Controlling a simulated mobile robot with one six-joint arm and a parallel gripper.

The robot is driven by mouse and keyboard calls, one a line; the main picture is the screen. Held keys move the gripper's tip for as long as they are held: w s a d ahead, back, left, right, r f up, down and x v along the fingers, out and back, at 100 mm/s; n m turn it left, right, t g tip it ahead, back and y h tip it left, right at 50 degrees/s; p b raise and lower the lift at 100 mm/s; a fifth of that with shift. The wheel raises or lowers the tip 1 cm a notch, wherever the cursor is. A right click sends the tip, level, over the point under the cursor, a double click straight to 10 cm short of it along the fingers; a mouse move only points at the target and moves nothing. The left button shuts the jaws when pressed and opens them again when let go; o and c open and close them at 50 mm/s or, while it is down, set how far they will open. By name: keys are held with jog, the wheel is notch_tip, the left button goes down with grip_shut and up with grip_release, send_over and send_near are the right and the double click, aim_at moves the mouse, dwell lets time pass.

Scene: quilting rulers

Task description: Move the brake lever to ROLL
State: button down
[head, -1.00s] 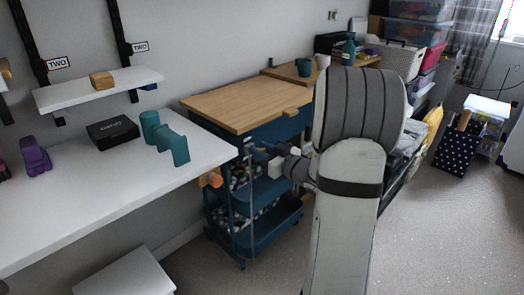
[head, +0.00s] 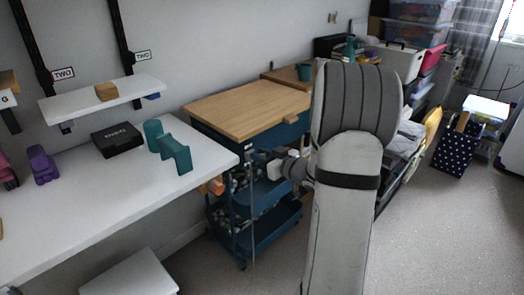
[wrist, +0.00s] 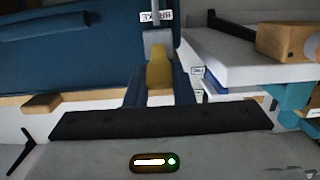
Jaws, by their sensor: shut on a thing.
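The blue trolley (head: 262,133) has a wooden top and stands at the end of the white table. In the wrist view its blue panel (wrist: 75,50) fills the upper left, with a small label (wrist: 157,17) that seems to read BRAKE, upside down. Below the label is the brake lever, a yellow grip (wrist: 158,72) on a grey piece. I cannot read a ROLL mark.
The white table (head: 95,200) at left holds a black box (head: 117,139), a teal object (head: 168,146) and a purple object (head: 42,164). A shelf (head: 100,103) hangs above it. A white stool (head: 130,275) stands below. Open carpet (head: 440,230) lies at right.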

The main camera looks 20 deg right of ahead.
jog(key=c, duration=1.2)
grip_release()
jog(key=shift+c, duration=0.2)
jog(key=p+v, duration=0.2)
jog(key=v, duration=0.5)
jog(key=shift+s, duration=0.35)
jog(key=shift+d, duration=0.1)
